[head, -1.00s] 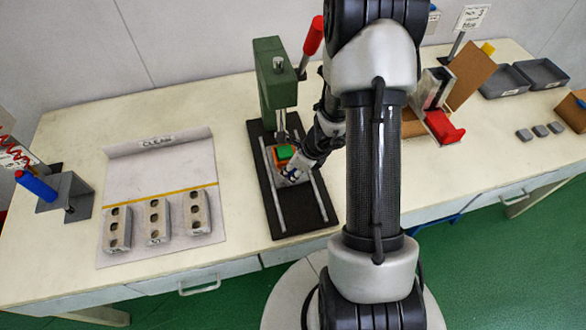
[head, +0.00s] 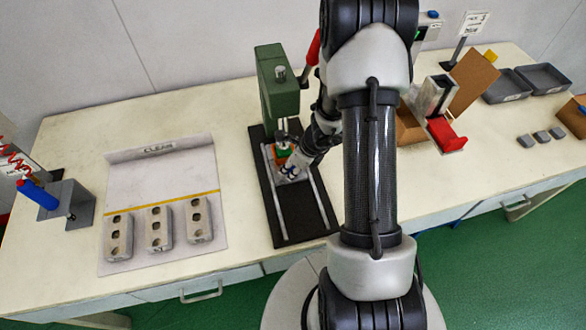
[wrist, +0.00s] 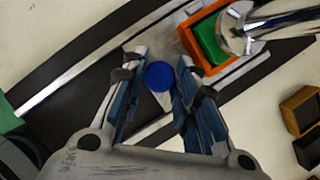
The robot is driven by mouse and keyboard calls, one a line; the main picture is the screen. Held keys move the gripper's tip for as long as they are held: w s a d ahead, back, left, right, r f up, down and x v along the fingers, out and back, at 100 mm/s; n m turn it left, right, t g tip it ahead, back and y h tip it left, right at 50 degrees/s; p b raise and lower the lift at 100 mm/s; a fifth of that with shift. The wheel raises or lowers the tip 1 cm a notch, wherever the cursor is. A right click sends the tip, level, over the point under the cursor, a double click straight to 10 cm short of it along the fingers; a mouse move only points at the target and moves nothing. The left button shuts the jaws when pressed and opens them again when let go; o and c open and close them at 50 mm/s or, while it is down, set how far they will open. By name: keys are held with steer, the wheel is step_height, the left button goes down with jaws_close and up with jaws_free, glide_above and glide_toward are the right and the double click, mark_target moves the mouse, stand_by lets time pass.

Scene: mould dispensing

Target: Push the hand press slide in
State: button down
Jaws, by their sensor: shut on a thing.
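The green hand press (head: 278,92) stands at the back of its black base with two pale rails (head: 268,205). The slide sits on these rails below the press head. It carries an orange mould (wrist: 187,42) with a green inside (wrist: 208,42). The shiny press ram (wrist: 240,30) overlaps the green part in the wrist view. The slide's blue round knob (wrist: 159,76) lies between my fingers. My gripper (wrist: 152,84) is shut on this knob, at the front side of the mould. In the head view my gripper (head: 289,172) partly hides the slide.
The red press lever (head: 313,47) rises close to my arm. A red-and-grey device (head: 445,134), grey trays (head: 542,76) and small grey blocks are to the right. The front base rails are clear.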

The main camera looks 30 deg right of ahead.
steer(key=shift+w+d, duration=0.15)
steer(key=shift+w, duration=0.15)
steer(key=shift+r, duration=0.1)
steer(key=c, duration=1.5)
jaws_free()
steer(key=shift+o, duration=1.1)
steer(key=shift+s, duration=0.1)
steer(key=v, duration=1.1)
steer(key=shift+s+r, duration=0.25)
steer(key=shift+r, duration=0.1)
